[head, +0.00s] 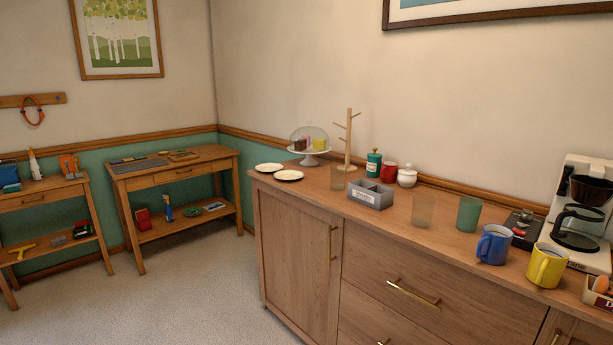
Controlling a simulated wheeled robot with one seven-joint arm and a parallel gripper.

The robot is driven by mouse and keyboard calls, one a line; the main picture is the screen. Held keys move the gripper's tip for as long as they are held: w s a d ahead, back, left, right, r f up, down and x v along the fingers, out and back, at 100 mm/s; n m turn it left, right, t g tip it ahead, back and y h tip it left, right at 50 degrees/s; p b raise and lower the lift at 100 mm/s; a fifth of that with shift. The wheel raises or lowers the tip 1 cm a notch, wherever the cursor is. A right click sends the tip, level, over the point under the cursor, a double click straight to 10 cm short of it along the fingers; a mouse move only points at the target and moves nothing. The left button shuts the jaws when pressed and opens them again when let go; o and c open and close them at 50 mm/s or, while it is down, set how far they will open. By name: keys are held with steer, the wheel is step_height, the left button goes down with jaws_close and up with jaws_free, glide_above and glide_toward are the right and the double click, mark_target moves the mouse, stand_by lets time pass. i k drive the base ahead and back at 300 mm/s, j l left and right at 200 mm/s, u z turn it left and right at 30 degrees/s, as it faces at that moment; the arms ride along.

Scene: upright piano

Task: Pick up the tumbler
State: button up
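Three tumblers without handles stand upright on the wooden sideboard (300,205) in the head view. A green tumbler (469,214) is right of the middle, beside the blue mug. A frosted tan tumbler (422,210) stands just left of it, apart from it. Another see-through tan tumbler (338,179) stands farther left, behind the left end of the grey box. I cannot tell which tumbler is meant. My gripper is not in view.
A blue mug (493,245), yellow mug (546,266) and coffee maker (579,222) crowd the right. A grey divided box (370,195), red mug (389,172), white sugar pot (407,176) and wooden mug tree (348,140) stand left. The carpet (190,290) before the sideboard is clear.

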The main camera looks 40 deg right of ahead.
mark_target(338, 171)
steer(key=i+j+z, duration=0.15)
steer(key=i+z, duration=0.3)
steer(key=i+j+z, duration=0.4)
steer(key=i, duration=0.25)
steer(key=i+j+z, duration=0.45)
steer(key=i+j, duration=0.65)
steer(key=k+z, duration=0.1)
steer(key=z, duration=0.3)
